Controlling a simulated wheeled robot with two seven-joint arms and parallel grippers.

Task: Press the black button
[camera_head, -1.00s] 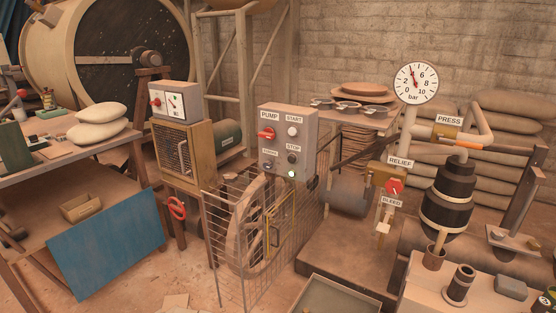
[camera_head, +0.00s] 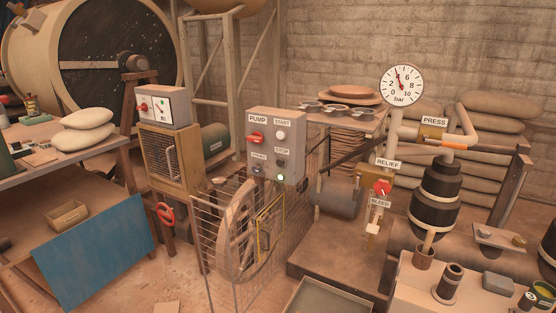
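A grey pump control box (camera_head: 263,142) stands near the middle of the head view, above a wire cage. On its right side is a white button (camera_head: 281,135) under the START label. Below it, a dark, black-looking button (camera_head: 281,164) sits under the STOP label. A red switch (camera_head: 257,137) is under the PUMP label, and a small dark control (camera_head: 258,170) is under a smaller label at lower left. Neither gripper is in view.
A wire cage (camera_head: 228,255) around a wheel stands below the box. A wooden cabinet (camera_head: 169,160) with a second control box (camera_head: 162,106) stands to the left. Pipes, a gauge (camera_head: 402,86) and a red relief knob (camera_head: 382,188) are to the right. A workbench (camera_head: 100,180) is at far left.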

